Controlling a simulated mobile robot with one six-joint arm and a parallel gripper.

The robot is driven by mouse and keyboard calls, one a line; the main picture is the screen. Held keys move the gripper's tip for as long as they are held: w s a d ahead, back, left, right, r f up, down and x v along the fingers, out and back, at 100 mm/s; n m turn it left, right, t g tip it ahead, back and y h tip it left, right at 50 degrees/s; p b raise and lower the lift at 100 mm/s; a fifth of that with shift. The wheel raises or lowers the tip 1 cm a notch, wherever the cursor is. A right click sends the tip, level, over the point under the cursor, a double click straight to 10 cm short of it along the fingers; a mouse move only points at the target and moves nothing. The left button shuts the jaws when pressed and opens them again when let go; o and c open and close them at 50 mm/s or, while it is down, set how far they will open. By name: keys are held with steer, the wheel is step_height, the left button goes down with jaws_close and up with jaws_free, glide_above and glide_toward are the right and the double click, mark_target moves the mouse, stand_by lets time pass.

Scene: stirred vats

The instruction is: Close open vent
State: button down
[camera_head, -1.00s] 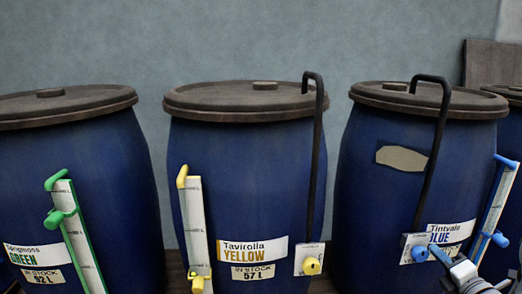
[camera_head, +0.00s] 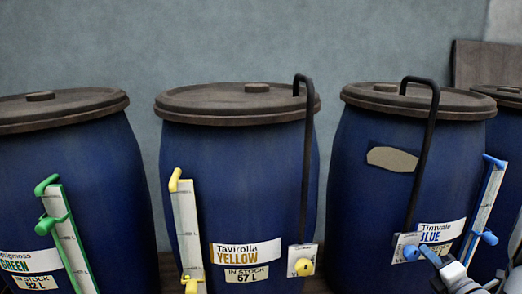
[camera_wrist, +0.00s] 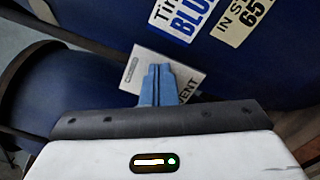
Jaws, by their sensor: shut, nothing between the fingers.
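The blue vat (camera_head: 365,190) has a vent plate with a round blue knob (camera_head: 411,253) at its lower front. A black pipe (camera_head: 423,150) rises from this plate to the lid. My gripper (camera_head: 430,255) is at the right of the blue knob, very close; I cannot tell if it touches. In the wrist view my blue-grey fingers (camera_wrist: 158,72) are shut together, over the white vent plate (camera_wrist: 190,80), and the knob is hidden there. The yellow vat (camera_head: 255,180) has a similar vent plate with a yellow knob (camera_head: 304,267). I cannot tell which vent is open.
A white level gauge (camera_head: 483,210) with blue fittings stands right of the blue vent, close to my arm. The yellow gauge (camera_head: 187,235) and green gauge (camera_head: 67,240) are farther left. Another vat (camera_head: 497,135) is partly visible at the right. A grey wall lies behind.

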steer(key=s+d+p, duration=0.1)
steer(key=s, duration=0.5)
steer(key=shift+r, duration=0.2)
stand_by(0.4)
